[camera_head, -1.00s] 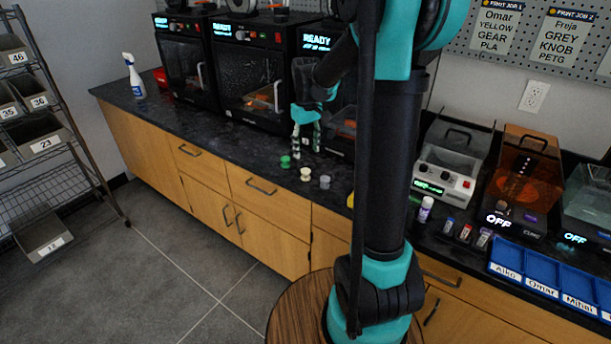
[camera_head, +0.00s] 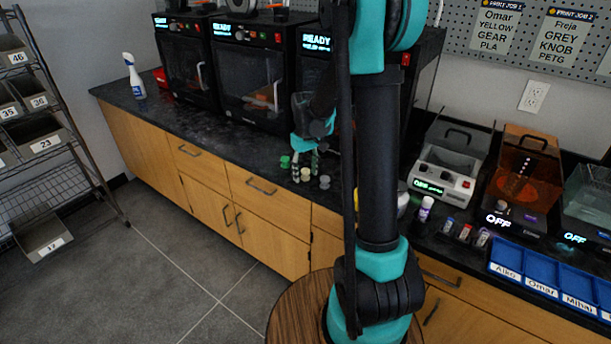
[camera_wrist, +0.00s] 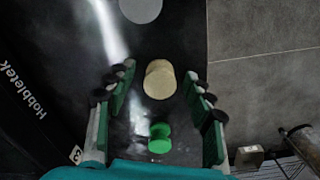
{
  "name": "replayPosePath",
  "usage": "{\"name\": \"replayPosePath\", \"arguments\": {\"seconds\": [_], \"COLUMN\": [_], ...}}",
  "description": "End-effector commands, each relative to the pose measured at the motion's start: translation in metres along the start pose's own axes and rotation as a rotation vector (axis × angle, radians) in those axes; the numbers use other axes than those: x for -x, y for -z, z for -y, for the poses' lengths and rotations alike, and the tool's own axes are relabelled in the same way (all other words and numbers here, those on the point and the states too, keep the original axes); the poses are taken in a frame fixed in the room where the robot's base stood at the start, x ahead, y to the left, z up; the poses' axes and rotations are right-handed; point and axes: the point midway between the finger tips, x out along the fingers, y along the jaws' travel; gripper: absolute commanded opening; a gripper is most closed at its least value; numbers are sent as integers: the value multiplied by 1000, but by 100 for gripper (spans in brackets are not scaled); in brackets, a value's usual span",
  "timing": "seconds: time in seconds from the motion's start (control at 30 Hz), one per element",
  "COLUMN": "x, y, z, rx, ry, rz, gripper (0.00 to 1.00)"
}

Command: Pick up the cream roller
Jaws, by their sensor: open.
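The cream roller (camera_head: 306,174) stands on the dark counter near its front edge, between a green roller (camera_head: 285,161) and a grey roller (camera_head: 324,182). In the wrist view the cream roller (camera_wrist: 159,79) lies midway between the fingertips, and the green roller (camera_wrist: 159,138) is nearer the palm, also between the fingers. The grey roller (camera_wrist: 141,9) is beyond the fingertips at the top. My gripper (camera_head: 305,165) points down over the rollers; in the wrist view its fingers (camera_wrist: 155,90) are spread wide and hold nothing. I cannot tell whether a finger touches a roller.
3D printers (camera_head: 248,88) stand behind the rollers. The counter's front edge lies close to them, with the floor (camera_wrist: 262,90) beyond it in the wrist view. Spray bottle (camera_head: 133,76) is far left; a purple-capped bottle (camera_head: 425,209) and blue trays (camera_head: 520,259) are right.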

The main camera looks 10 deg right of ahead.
Motion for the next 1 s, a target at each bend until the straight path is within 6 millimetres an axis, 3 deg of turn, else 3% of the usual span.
{"name": "replayPosePath", "arguments": {"seconds": [0.1,0.4,0.77,1.0], "x": [0,0,3,23], "y": [0,0,0,0], "z": [0,0,0,0], "rx": [0,0,0,0], "ry": [0,0,0,0], "rz": [0,0,0,0], "gripper": [50,13,12,12]}}
